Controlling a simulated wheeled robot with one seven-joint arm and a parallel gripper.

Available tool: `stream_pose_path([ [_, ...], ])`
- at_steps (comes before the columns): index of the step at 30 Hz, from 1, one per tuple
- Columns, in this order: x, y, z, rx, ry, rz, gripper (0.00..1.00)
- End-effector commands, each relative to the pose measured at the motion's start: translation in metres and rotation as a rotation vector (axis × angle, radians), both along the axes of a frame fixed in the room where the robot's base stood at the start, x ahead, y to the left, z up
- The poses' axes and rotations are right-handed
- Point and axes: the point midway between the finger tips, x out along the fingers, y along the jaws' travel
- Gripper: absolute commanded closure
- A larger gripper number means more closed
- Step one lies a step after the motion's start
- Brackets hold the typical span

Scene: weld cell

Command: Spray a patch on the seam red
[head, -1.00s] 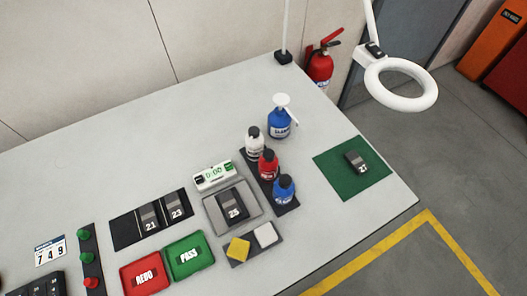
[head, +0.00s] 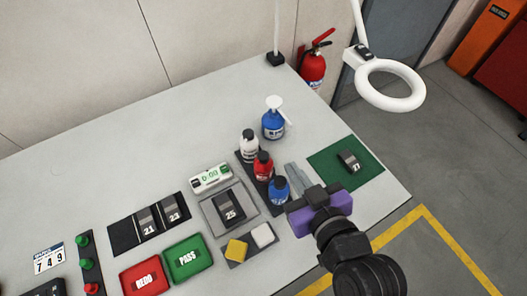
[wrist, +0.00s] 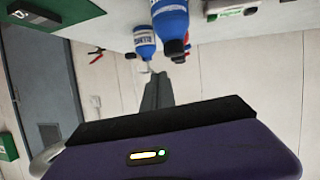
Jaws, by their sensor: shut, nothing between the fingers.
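The red bottle (head: 263,166) with a black cap stands upright on a dark strip (head: 246,158), between a white bottle (head: 249,143) and a blue bottle (head: 279,190). A dark grey block marked 25 (head: 229,207) lies on a grey plate left of the bottles; I cannot make out a seam on it. My gripper (head: 291,168) is shut and empty, just right of the bottles and apparently above the table. In the wrist view my shut fingers (wrist: 155,92) point towards the bottles; the blue bottle (wrist: 171,20) is nearest and mostly hides the red one.
A blue pump bottle (head: 273,125) stands behind the row. A green mat (head: 330,180) at the right holds another block (head: 348,161). Yellow (head: 236,249) and white pads, red REDO and green PASS trays (head: 188,257) lie in front. A ring lamp (head: 390,85) hangs at the right.

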Motion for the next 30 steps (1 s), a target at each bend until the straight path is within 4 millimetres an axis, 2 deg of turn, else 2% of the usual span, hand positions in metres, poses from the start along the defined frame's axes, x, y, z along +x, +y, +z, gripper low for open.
stream_pose_path([
  [1,0.014,0.010,0.013,-0.032,-0.012,0.054,1.00],
  [3,0.026,0.026,0.024,-0.090,-0.014,0.140,1.00],
  [6,0.040,0.045,0.041,-0.190,-0.019,0.269,1.00],
  [11,0.053,0.063,0.066,-0.381,-0.030,0.469,1.00],
  [15,0.057,0.066,0.082,-0.542,-0.031,0.607,1.00],
  [21,0.057,0.063,0.092,-0.683,-0.023,0.716,1.00],
  [30,0.056,0.062,0.093,-0.709,-0.018,0.737,1.00],
])
